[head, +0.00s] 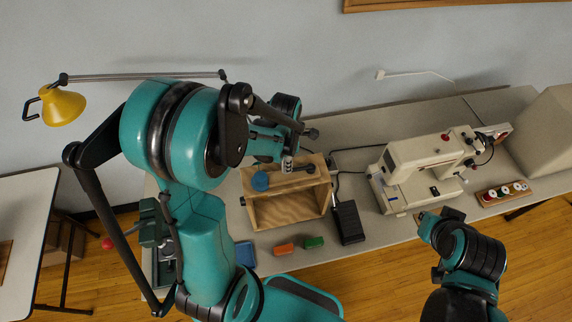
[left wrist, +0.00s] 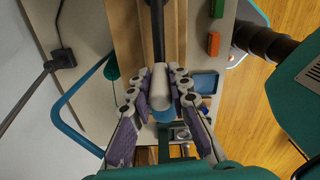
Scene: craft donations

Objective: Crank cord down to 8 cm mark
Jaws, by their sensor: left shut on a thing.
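A wooden box (head: 248,222) with an open front stands on the grey table, with a blue round piece (head: 260,181) at its top left. A dark crank arm (head: 303,168) lies over its top. In the left wrist view the dark crank arm (left wrist: 157,35) ends in a pale grip (left wrist: 158,88). My left gripper (head: 287,164) is above the box; in its wrist view its fingers (left wrist: 159,78) are shut around the pale grip. My right gripper (head: 436,218) is at the table's front edge, far from the crank; its jaw state is unclear. I cannot make out cord or scale marks.
A black pedal (head: 347,222) stands right of the box, with a sewing machine (head: 415,165) beyond. An orange block (head: 285,249), a green block (head: 314,242) and a blue tray (head: 245,254) lie in front. A yellow lamp (head: 62,107) hangs at left.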

